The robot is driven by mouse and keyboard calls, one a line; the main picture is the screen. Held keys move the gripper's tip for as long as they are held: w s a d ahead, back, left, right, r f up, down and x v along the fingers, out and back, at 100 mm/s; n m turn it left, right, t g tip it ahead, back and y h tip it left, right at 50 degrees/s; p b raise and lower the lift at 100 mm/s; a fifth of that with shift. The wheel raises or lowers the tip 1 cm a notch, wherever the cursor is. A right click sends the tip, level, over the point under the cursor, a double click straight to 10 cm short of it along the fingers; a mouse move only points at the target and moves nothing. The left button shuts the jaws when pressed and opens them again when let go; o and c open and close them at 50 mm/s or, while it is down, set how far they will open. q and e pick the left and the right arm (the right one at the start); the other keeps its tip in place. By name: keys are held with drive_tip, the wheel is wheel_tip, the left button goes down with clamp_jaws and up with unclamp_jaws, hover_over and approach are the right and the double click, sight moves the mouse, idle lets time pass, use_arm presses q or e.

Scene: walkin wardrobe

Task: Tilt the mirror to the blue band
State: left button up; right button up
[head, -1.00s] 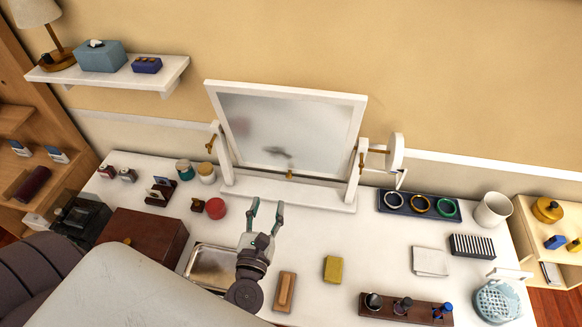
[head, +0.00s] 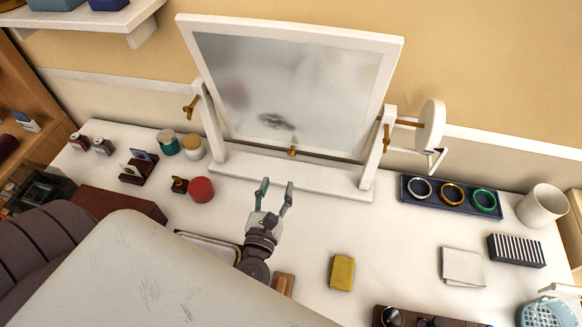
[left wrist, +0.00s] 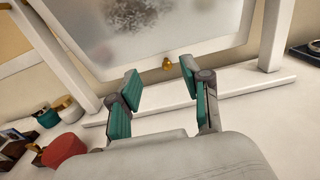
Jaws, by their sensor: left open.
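The mirror (head: 290,95) has a white frame and hangs between two posts on a white stand (head: 290,180). It leans back toward the wall. A small brass knob (head: 292,152) sits at the middle of its lower edge; it also shows in the left wrist view (left wrist: 168,64). A white disc (head: 431,125) stands at the right end of the pivot rod, with a small pointer below it and a trace of blue there. My left gripper (head: 275,192) is open and empty, in front of the stand and below the knob. In the left wrist view its fingers (left wrist: 158,90) frame the knob from nearer the camera. My right gripper is not in view.
A red round box (head: 201,189) and jars stand left of the gripper. A yellow block (head: 342,272) lies in front.

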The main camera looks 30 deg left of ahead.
sight(291, 155)
use_arm(q)
wheel_tip(291, 155, down, 5)
drive_tip(key=b, duration=0.3)
drive_tip(key=shift+f, duration=0.15)
drive_tip(key=shift+w+a, duration=0.15)
drive_tip(key=shift+w, duration=0.35)
drive_tip(key=p+x, duration=0.2)
drive_tip(key=x, duration=1.1)
drive_tip(key=shift+p, duration=0.35)
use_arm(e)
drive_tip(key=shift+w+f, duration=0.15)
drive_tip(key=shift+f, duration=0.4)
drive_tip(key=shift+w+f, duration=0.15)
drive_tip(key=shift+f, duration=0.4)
use_arm(q)
clamp_jaws()
drive_tip(key=shift+s, duration=0.1)
